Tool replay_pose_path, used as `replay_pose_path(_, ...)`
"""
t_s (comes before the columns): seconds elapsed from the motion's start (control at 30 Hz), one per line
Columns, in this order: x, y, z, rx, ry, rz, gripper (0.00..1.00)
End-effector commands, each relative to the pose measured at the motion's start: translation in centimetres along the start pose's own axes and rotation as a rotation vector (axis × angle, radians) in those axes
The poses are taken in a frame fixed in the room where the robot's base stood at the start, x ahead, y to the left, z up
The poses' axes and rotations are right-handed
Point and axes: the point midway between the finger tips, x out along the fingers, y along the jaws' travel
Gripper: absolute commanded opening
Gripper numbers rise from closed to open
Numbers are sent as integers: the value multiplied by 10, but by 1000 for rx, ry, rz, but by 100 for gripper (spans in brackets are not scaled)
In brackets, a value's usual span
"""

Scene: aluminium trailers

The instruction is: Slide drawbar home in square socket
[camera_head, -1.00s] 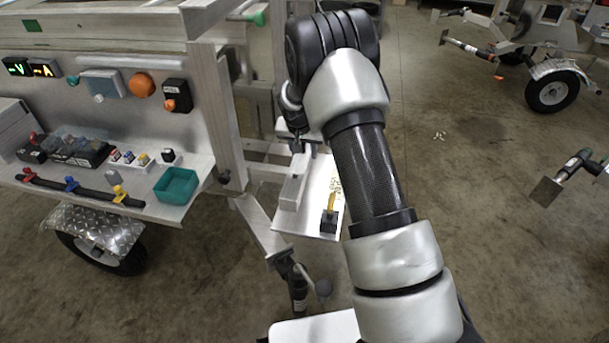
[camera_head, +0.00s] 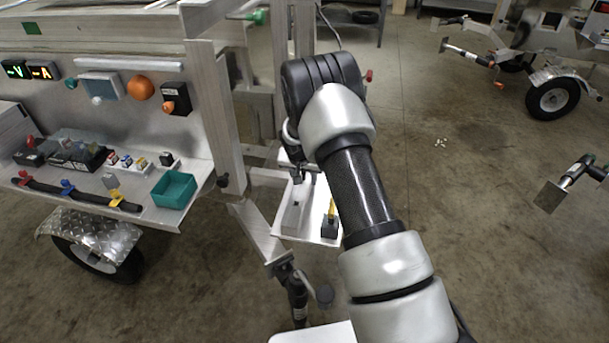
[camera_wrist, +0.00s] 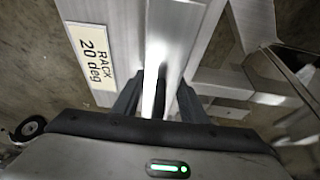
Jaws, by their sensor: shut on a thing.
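My gripper (camera_wrist: 158,100) is shut on a bright metal bar, which I take for the drawbar (camera_wrist: 155,80), in the wrist view. The bar runs away from the fingers along a pale metal rack plate marked "RACK 20 deg" (camera_wrist: 92,55). In the head view the plate (camera_head: 312,232) sticks out beside the trailer frame, with a long grey square-edged piece (camera_head: 292,217) on it. My wrist sits just above that piece and hides its far end. I cannot make out the mouth of the square socket or whether the bar is in it.
A dark block with a yellow piece (camera_head: 330,222) stands on the plate, right of the grey piece. The trailer's upright post (camera_head: 214,115) is close on the left. A shelf holds a teal tray (camera_head: 174,189) and several small parts.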

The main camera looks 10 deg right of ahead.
Motion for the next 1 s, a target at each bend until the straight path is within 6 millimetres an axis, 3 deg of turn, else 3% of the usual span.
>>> replay_pose_path(0.27,2,-1,-2,0,7,-3,0)
replay_pose_path(0.3,3,0,1,0,0,0,44)
replay_pose_path(0.4,3,0,1,0,0,0,58)
replay_pose_path(0.8,0,1,0,1,-1,1,58)
replay_pose_path(1.0,-40,2,-2,0,3,0,58)
